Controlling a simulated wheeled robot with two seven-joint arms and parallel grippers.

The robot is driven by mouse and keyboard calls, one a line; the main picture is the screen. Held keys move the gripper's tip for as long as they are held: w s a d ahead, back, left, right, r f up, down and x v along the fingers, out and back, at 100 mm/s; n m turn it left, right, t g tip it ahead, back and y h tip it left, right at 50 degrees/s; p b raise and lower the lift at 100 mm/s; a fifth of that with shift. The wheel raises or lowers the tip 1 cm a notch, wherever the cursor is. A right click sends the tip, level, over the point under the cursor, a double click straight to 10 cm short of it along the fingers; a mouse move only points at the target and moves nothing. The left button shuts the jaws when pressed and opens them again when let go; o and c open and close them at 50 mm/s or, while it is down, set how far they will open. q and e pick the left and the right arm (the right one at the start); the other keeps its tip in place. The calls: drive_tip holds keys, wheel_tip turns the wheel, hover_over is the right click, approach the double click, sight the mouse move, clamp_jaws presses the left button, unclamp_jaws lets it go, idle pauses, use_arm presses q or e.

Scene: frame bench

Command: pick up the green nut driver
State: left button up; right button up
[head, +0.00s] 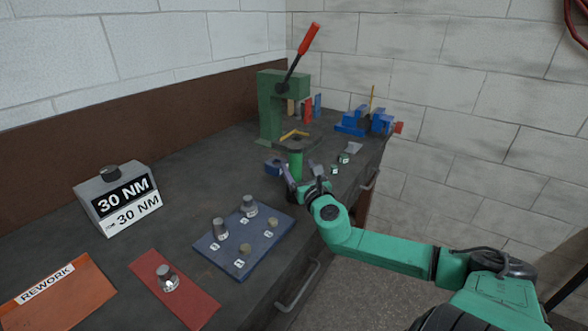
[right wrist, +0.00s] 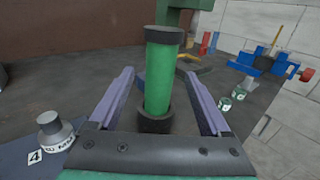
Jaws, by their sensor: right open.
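The green nut driver (head: 295,163) stands upright on the bench in front of the green press, and its lower part is partly hidden by my right gripper in the head view. In the right wrist view the nut driver (right wrist: 160,78) is a green cylinder with a black top and a dark collar at its base. My right gripper (head: 301,172) is open and empty. In the right wrist view its two purple fingers (right wrist: 160,74) lie on either side of the driver, with a visible gap on both sides. My left gripper is not in view.
The green press (head: 268,105) with a red handle stands behind the driver. A blue vise (head: 365,121) is at the far right. A blue mat (head: 215,255) with several sockets, a red mat (head: 195,304) with one socket, an orange REWORK sheet (head: 60,300) and a 30 NM box (head: 88,190) lie nearer.

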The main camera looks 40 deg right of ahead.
drive_tip(key=shift+w+d, duration=0.15)
drive_tip(key=shift+w, duration=0.35)
drive_tip(key=x, duration=0.4)
drive_tip(key=shift+w+d, duration=0.25)
drive_tip(key=shift+w+f, duration=0.2)
drive_tip(key=shift+w, duration=0.2)
drive_tip(key=shift+s, duration=0.15)
drive_tip(key=shift+c, duration=0.9)
drive_tip(key=shift+r, duration=0.15)
clamp_jaws()
